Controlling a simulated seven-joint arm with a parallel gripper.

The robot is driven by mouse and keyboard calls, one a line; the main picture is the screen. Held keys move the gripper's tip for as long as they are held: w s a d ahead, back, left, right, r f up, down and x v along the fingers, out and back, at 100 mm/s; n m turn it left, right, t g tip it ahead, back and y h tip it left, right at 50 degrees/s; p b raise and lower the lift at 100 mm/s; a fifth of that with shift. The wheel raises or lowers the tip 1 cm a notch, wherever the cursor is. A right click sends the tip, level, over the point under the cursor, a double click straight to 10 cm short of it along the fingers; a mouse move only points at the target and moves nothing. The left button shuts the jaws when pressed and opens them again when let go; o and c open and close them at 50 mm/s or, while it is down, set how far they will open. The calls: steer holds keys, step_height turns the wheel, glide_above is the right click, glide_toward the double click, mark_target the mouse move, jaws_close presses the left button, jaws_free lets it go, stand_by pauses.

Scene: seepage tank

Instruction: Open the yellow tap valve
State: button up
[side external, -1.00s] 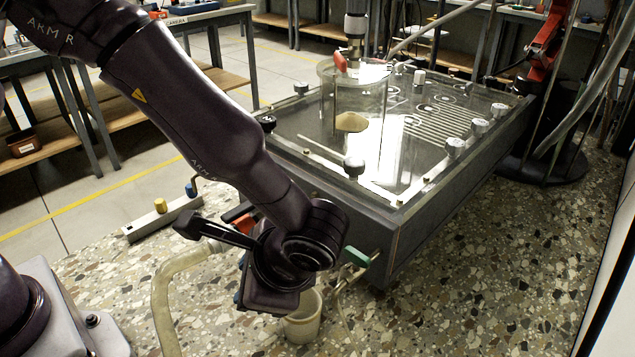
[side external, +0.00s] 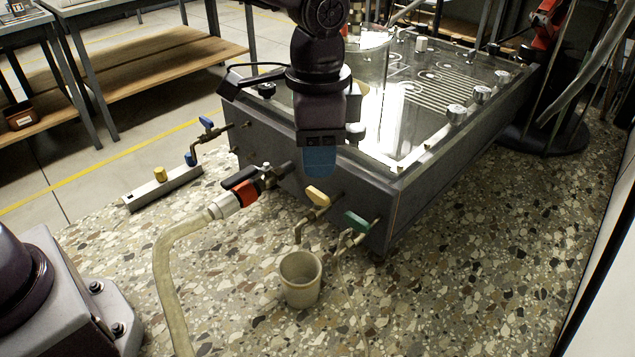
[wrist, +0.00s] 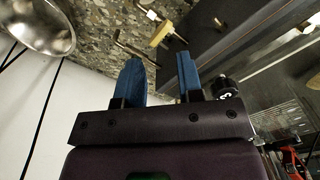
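The yellow tap valve (side external: 318,196) sticks out low from the tank's front wall, its spout bent down toward the floor. Its yellow handle (wrist: 161,33) also shows at the top of the wrist view, beyond my fingertips. My gripper (side external: 320,172) points down above the yellow tap, close to the front wall, apart from the handle. In the wrist view my gripper (wrist: 160,62) has its two blue fingers spread, with nothing between them.
A green-handled tap (side external: 357,222) is to the right, and a red valve (side external: 243,190) with a hose (side external: 180,250) to the left. A beige cup (side external: 300,279) stands below. A blue-handled tap (side external: 207,128) is farther left. The tank's wall (side external: 375,195) stands close behind.

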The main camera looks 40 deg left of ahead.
mark_target(317, 192)
steer(key=m, duration=0.4)
steer(key=shift+m, duration=0.3)
steer(key=m, duration=0.4)
steer(key=shift+m, duration=0.3)
steer(key=shift+f, duration=3)
steer(key=shift+c, duration=0.2)
jaws_close()
